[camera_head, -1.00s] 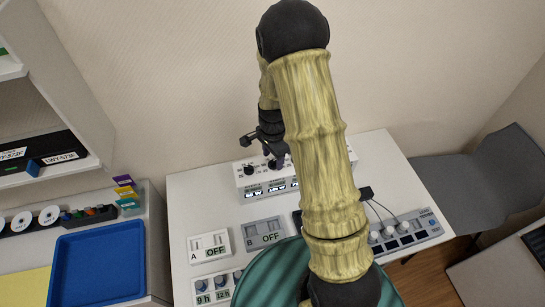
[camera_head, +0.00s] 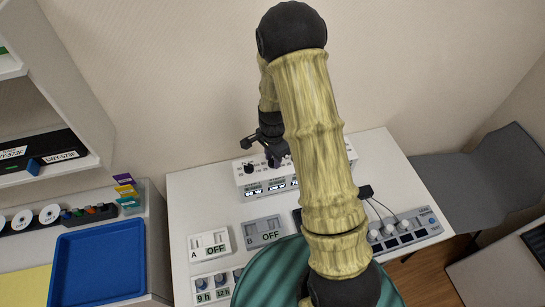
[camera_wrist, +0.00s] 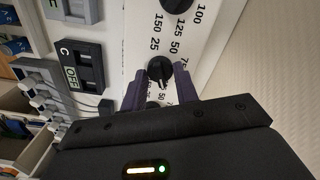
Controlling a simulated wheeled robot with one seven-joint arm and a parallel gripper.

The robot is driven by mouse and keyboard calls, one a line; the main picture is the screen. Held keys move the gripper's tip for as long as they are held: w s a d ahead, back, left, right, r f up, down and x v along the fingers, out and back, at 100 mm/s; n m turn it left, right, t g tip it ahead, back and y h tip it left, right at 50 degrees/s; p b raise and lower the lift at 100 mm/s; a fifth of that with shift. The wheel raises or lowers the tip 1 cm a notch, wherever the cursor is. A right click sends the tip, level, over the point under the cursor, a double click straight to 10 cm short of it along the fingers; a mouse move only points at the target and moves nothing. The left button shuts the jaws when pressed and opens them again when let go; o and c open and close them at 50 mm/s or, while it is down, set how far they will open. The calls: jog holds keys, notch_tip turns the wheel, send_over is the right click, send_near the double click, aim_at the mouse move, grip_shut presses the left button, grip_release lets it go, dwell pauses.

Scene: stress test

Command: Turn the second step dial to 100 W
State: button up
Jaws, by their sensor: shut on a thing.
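The white dial box (camera_head: 246,180) stands at the back of the table, with a row of black dials on its sloped top. In the wrist view, a black dial (camera_wrist: 158,69) sits between the two purple fingers of my gripper (camera_wrist: 161,76), which is shut on it. Printed numbers such as 25, 50 and 150 ring this dial; its exact setting is hard to read. Another dial (camera_wrist: 176,5) shows at the top edge, and a third is mostly hidden behind my gripper. In the head view, my gripper (camera_head: 275,157) is just right of the leftmost dial (camera_head: 248,168).
Switch panels A (camera_head: 209,244) and B (camera_head: 263,232), both reading OFF, stand in front of the box. A panel with white knobs and cables (camera_head: 405,232) lies at right. A blue tray (camera_head: 98,265) is at left. My arm hides the table's middle.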

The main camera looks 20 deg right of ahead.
jog(key=shift+n, duration=0.3)
jog(key=n+b, duration=0.1)
jog(key=n, duration=0.2)
jog(key=shift+n, duration=0.3)
jog(key=n, duration=0.4)
jog(key=shift+b, duration=0.3)
jog(key=shift+r+n, duration=0.1)
jog(key=shift+n, duration=0.2)
jog(key=o, duration=1)
jog(key=shift+r, duration=0.1)
notch_tip(320, 180, up, 17)
jog(key=shift+r+b, duration=0.1)
jog(key=shift+b, duration=0.95)
